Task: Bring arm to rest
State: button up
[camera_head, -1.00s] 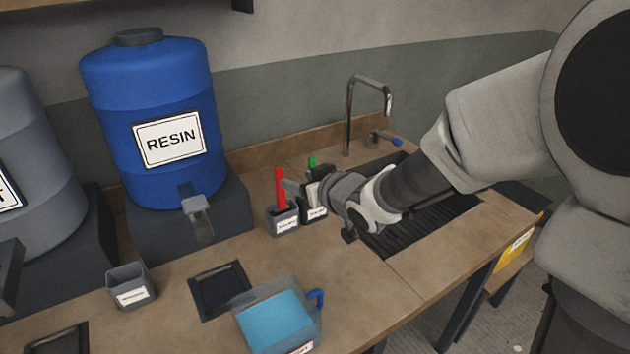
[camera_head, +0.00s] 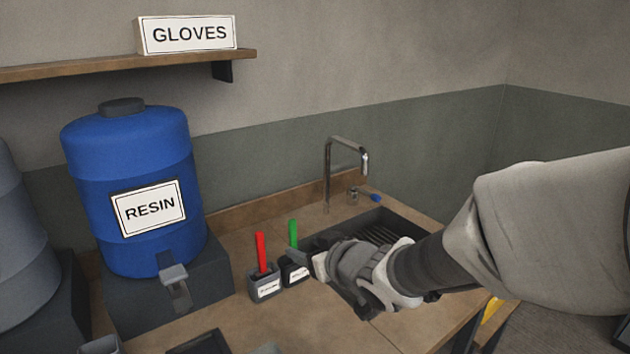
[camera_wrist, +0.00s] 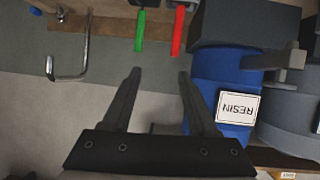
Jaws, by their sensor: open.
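My gripper (camera_head: 318,264) is at the end of my arm, which reaches in from the right over the counter and sink. In the wrist view my gripper (camera_wrist: 158,76) has its two fingers wide apart with nothing between them. A red stick (camera_head: 260,252) stands in a grey labelled holder (camera_head: 264,284). A green stick (camera_head: 293,233) stands in a dark labelled holder (camera_head: 294,271), just left of my gripper. In the wrist view the green stick (camera_wrist: 140,32) and red stick (camera_wrist: 178,30) appear beyond the fingertips, upside down.
A blue RESIN drum (camera_head: 130,190) with a tap sits on a dark stand at left, beside a grey drum (camera_head: 25,260). A tall faucet (camera_head: 328,175) rises behind the sink (camera_head: 385,222). A shelf (camera_head: 120,65) holds a GLOVES box (camera_head: 187,34).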

jog(key=s+d+r+m+h, duration=0.3)
jog(key=d+h, duration=0.2)
jog(key=d, duration=0.5)
jog(key=s+d+m+g, duration=0.2)
jog(key=s+d, duration=0.1)
jog(key=s, duration=0.6)
jog(key=s+d+m+g+h, duration=0.1)
jog(key=s+d+g, duration=0.2)
jog(key=s, duration=0.7)
jog(key=shift+s+d+r+m+g+h, duration=0.2)
jog(key=shift+d+m+g+h, duration=0.1)
jog(key=shift+d+m, duration=0.1)
jog(key=shift+a, duration=0.1)
